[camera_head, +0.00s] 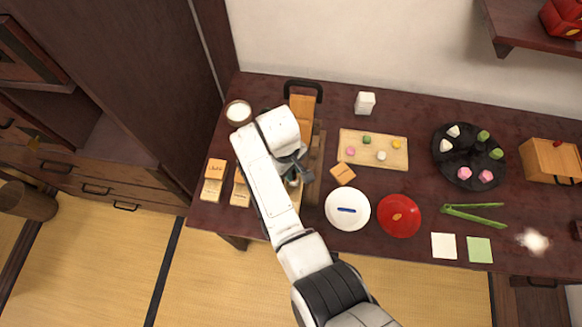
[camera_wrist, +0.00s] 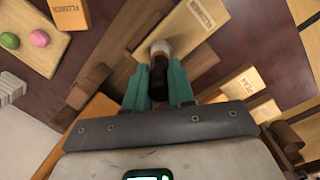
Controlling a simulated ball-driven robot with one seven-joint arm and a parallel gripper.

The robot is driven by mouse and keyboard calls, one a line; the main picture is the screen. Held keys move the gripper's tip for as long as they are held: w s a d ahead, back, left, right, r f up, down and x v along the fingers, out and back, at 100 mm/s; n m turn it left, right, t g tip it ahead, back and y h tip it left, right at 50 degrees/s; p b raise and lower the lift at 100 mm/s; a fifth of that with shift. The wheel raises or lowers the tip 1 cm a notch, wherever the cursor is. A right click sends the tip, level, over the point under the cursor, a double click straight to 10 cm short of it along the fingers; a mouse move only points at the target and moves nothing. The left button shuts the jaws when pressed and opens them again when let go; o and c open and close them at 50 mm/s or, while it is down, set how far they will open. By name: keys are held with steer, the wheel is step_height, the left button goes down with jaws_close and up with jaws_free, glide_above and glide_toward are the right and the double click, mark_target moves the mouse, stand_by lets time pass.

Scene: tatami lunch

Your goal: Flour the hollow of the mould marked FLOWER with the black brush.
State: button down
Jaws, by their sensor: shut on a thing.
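My gripper (camera_wrist: 158,86) is shut on the black brush (camera_wrist: 158,78), which stands between its teal fingers with a pale end. In the head view my gripper (camera_head: 293,178) is partly hidden by my arm. A long pale wooden mould marked FLOWER (camera_wrist: 207,17) lies beside and beyond the brush's pale end in the wrist view. I cannot tell whether the brush touches it. Its hollow cannot be made out. A smaller block (camera_wrist: 70,12) also marked FLOWER lies at the upper left; it shows in the head view (camera_head: 343,173).
A bowl of white powder (camera_head: 239,112) stands at the table's back left. Several labelled wooden blocks (camera_head: 214,182) lie at the left. A sweets board (camera_head: 362,158), a white plate (camera_head: 347,222) and a red dish (camera_head: 399,230) lie right of my gripper.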

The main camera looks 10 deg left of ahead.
steer(key=shift+s+p, duration=0.3)
steer(key=shift+w, duration=0.2)
stand_by(0.3)
steer(key=shift+r+p, duration=0.75)
steer(key=shift+r, duration=3.25)
steer(key=s+d+f+m+b, duration=0.1)
steer(key=d+f+m+b, duration=0.1)
steer(key=d, duration=0.6)
steer(key=s+d+f+m+b, duration=0.1)
steer(key=s+d+f+m, duration=0.1)
steer(key=d+m, duration=0.3)
steer(key=s+d+f+m+g+b, duration=0.1)
steer(key=s+d+f+m+b, duration=0.1)
steer(key=d, duration=0.8)
steer(key=shift+d+f+m+y+b, duration=0.3)
steer(key=shift+d+m+b, duration=0.1)
steer(key=shift+m, duration=0.4)
steer(key=shift+w, duration=0.1)
